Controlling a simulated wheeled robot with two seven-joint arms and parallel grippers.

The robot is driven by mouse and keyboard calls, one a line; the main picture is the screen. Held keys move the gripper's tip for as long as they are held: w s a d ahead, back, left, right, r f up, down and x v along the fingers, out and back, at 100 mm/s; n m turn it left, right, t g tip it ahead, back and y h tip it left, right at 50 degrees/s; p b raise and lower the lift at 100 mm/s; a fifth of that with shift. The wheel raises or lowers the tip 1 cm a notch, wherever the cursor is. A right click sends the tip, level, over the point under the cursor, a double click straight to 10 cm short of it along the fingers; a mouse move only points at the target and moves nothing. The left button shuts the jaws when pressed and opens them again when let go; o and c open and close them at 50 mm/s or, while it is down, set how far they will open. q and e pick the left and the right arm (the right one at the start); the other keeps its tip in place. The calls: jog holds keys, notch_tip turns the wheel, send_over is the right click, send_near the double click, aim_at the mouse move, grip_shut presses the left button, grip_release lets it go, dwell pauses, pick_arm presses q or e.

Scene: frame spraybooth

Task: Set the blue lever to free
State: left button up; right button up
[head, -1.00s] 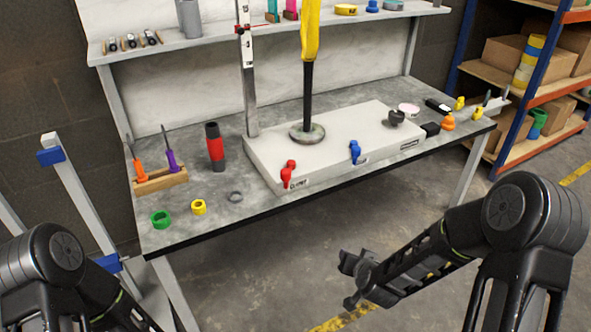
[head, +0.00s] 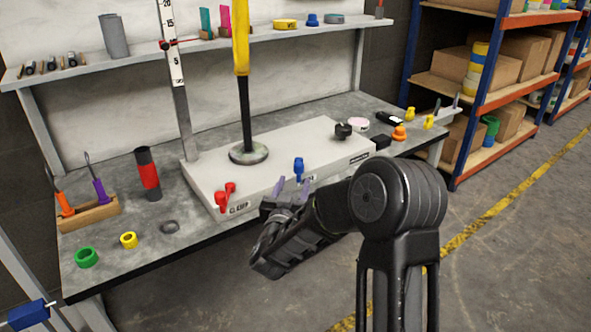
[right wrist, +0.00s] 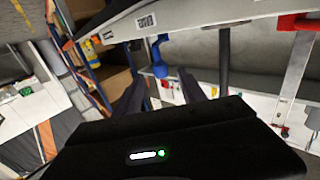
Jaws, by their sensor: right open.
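The blue lever (head: 299,168) stands on the front edge of a pale grey base plate (head: 275,150) on the workbench. In the right wrist view the blue lever (right wrist: 160,62) shows beyond the fingers, roughly between them. My right gripper (head: 292,188) is open and empty, just in front of and below the lever; I see no contact. Its two fingers also show in the right wrist view (right wrist: 163,92). The label by the blue lever is mostly hidden behind my gripper, so its setting cannot be read. My left gripper is out of view.
A red lever (head: 224,196) is left of the blue one on the same plate, and a black knob (head: 343,131) is to the right. A yellow-and-black upright post (head: 243,90) rises from the plate.

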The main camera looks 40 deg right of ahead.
aim_at(298, 173)
jog(key=b+x, duration=0.1)
jog(key=x, duration=0.6)
jog(key=shift+s+f, duration=0.1)
jog(key=shift+f, duration=0.05)
jog(key=shift+w+d+b, duration=0.3)
jog(key=shift+w+d, duration=0.05)
jog(key=shift+w, duration=0.05)
grip_shut()
dwell(1.1)
